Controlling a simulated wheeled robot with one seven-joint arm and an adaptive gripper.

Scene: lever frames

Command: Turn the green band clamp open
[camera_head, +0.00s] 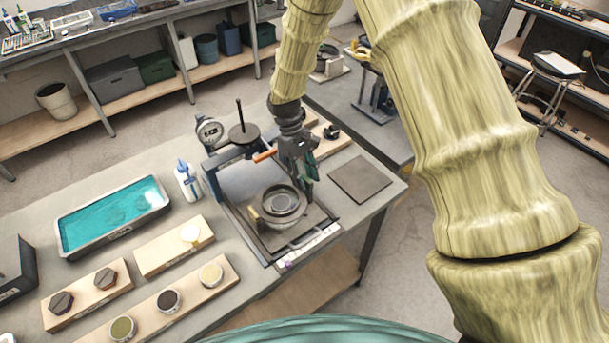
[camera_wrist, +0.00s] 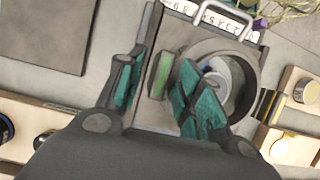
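The round metal band clamp (camera_head: 283,204) sits on the base plate of a blue-grey frame on the bench. In the wrist view its ring (camera_wrist: 250,72) is at the upper right, partly covered by one finger. A green handle (camera_wrist: 160,76) stands at the ring's left side. My gripper (camera_wrist: 158,80) is open, with one teal-padded finger on each side of the green handle. The right finger looks very close to it; I cannot tell whether they touch. In the head view my gripper (camera_head: 306,180) is low at the clamp's right rear and hides the handle.
A dial gauge (camera_head: 209,131) and an orange handle (camera_head: 264,155) are by the frame. A flat grey plate (camera_head: 360,180) lies right.

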